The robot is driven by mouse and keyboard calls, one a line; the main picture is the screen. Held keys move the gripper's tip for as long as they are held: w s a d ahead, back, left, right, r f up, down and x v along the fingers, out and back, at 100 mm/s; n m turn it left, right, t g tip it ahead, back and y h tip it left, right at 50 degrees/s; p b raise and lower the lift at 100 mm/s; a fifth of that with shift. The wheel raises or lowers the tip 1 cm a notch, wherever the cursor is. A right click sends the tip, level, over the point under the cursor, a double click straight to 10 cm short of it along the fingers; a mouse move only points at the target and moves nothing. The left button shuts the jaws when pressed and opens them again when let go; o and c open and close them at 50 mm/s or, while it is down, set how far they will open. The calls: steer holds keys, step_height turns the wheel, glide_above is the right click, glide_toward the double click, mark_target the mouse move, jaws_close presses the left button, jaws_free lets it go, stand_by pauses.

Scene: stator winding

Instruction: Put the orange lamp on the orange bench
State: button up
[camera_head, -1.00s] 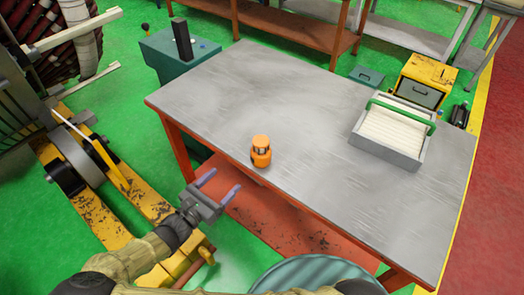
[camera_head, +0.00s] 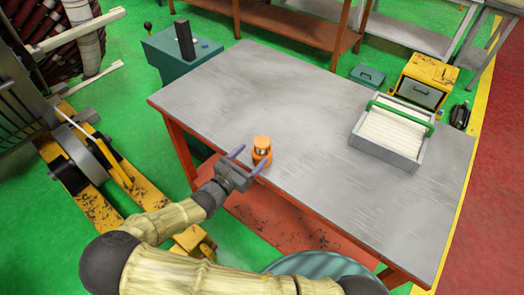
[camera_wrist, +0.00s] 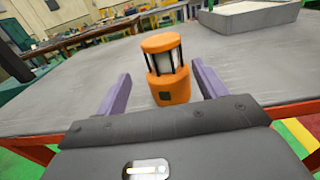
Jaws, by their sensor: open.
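The orange lamp (camera_head: 262,150) stands upright near the front left edge of a grey-topped bench with an orange frame (camera_head: 330,120). In the wrist view the lamp (camera_wrist: 167,85) has an orange cap, a pale window with dark bars and an orange base. My gripper (camera_head: 252,160) is open at the bench's front edge, close to the lamp. In the wrist view its two purple fingers (camera_wrist: 158,90) lie on either side of the lamp, with gaps visible, so it does not grip it. Another orange-brown bench (camera_head: 290,22) stands at the back.
A grey tray with a green handle (camera_head: 390,132) sits at the bench's right. A yellow box (camera_head: 424,80) and teal box (camera_head: 368,74) stand beyond it. A teal cabinet (camera_head: 165,58) is behind the bench's left corner. The bench's middle is clear.

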mark_target(257, 153)
steer(key=shift+w+d, duration=0.1)
steer(key=x, duration=0.2)
steer(key=p+x, duration=0.1)
steer(key=x, duration=0.1)
steer(key=shift+s+d+r, duration=0.2)
steer(key=shift+d, duration=0.15)
steer(key=shift+w+d+f, duration=0.1)
steer(key=shift+w+d, duration=0.15)
steer(key=shift+w, duration=0.2)
steer(key=shift+c, duration=0.4)
steer(key=c, duration=1.2)
step_height(257, 153, up, 10)
